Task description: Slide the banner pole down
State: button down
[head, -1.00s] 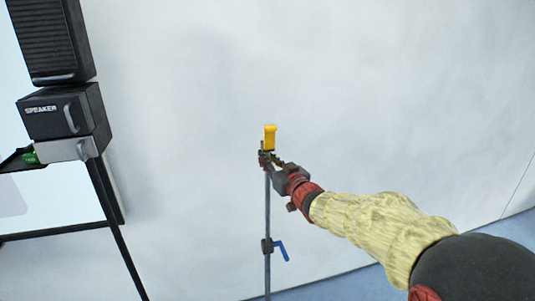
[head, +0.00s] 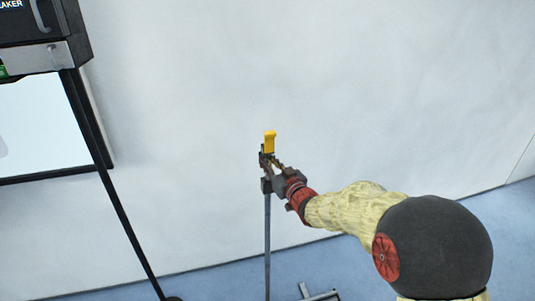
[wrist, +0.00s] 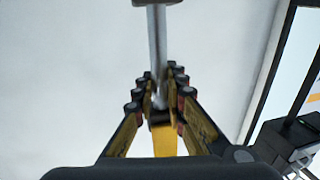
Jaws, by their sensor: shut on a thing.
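The banner pole (head: 267,240) stands upright in front of the white wall, with a yellow piece (head: 269,143) at its top. My gripper (head: 268,163) is shut on the pole just below the yellow piece. A grey collar-like part sits on the pole close under my gripper; its blue lever does not show now and may be hidden behind my gripper. In the wrist view, the pole (wrist: 157,45) runs between my two fingers (wrist: 158,88), with the yellow piece (wrist: 165,142) close to the palm side.
A black speaker (head: 45,40) on a dark slanted stand (head: 112,185) is at the left, with a dark-framed screen (head: 45,125) behind it. The pale wall (head: 400,90) fills the back. A metal foot (head: 320,295) shows at the bottom on the blue floor.

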aim_at(268, 180)
notch_tip(268, 180, down, 4)
jog(key=shift+f+b, duration=0.1)
jog(key=shift+b, duration=0.7)
jog(key=c, duration=1.8)
grip_release()
jog(key=shift+s+d, duration=0.1)
jog(key=v, duration=1.1)
jog(key=shift+s+d, duration=0.2)
jog(key=shift+s, duration=0.15)
jog(key=shift+c, duration=0.6)
